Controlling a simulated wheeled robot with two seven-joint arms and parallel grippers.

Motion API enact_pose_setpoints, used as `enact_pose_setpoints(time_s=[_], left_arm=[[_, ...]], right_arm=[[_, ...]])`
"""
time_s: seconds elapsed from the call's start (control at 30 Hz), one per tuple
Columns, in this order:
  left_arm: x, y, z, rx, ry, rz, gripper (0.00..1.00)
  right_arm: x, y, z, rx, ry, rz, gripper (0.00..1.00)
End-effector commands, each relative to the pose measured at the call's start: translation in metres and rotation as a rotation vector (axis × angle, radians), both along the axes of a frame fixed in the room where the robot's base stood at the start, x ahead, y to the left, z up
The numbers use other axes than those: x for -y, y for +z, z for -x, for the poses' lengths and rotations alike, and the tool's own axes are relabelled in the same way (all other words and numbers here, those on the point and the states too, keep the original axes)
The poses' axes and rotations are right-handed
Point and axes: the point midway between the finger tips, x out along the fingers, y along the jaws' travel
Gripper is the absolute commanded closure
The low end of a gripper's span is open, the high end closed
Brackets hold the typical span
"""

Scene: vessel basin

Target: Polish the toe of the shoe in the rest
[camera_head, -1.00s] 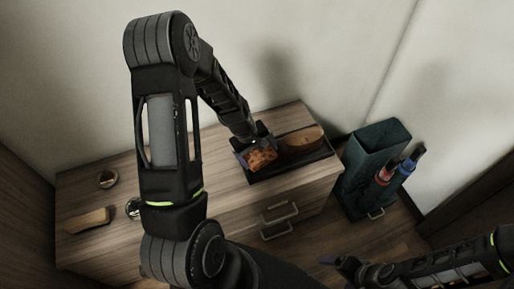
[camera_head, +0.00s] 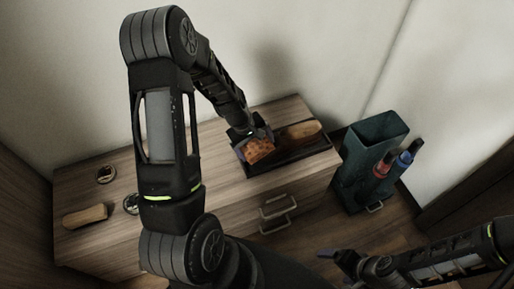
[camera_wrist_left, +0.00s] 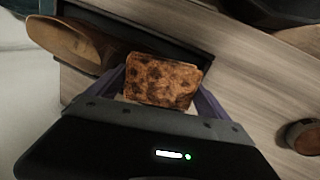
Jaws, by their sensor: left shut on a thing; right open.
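A brown shoe (camera_head: 303,131) lies in a dark, shallow rest (camera_head: 290,163) on top of the wooden cabinet. In the left wrist view the shoe (camera_wrist_left: 68,42) is at the upper left, partly hidden behind my gripper. My left gripper (camera_head: 257,139) is shut on an orange-brown, dark-spotted cloth (camera_head: 259,151). The cloth also shows between the fingers in the left wrist view (camera_wrist_left: 162,82). It is over the left part of the rest, close beside the shoe; I cannot tell whether they touch. My right gripper (camera_head: 336,257) is open and empty, low in front of the cabinet.
A wooden-backed brush (camera_head: 85,216) and two small round tins (camera_head: 105,174) stand at the cabinet's left. A dark green bin (camera_head: 360,165) holding red and blue items stands right of the cabinet. Drawer handles (camera_head: 278,208) jut from the front.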

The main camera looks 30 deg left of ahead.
Motion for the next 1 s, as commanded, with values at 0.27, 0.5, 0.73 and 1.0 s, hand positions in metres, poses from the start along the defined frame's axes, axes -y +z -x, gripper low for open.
enact_pose_setpoints(time_s=[0.27,0.5,0.73,1.0], left_arm=[[-0.018,0.001,-0.014,0.014,0.006,-0.014,0.42],[-0.017,0.001,-0.013,0.012,0.005,-0.012,0.42],[-0.027,0.001,-0.02,0.013,0.007,-0.013,0.42],[-0.042,0.003,-0.032,0.012,0.006,-0.012,0.42]], right_arm=[[0.0,-0.003,0.0,0.0,0.0,0.0,0.07],[0.0,-0.003,0.0,0.0,0.0,0.0,0.07],[0.0,-0.006,0.0,0.0,0.0,0.0,0.07],[0.0,-0.01,0.0,0.0,0.0,0.0,0.07]])
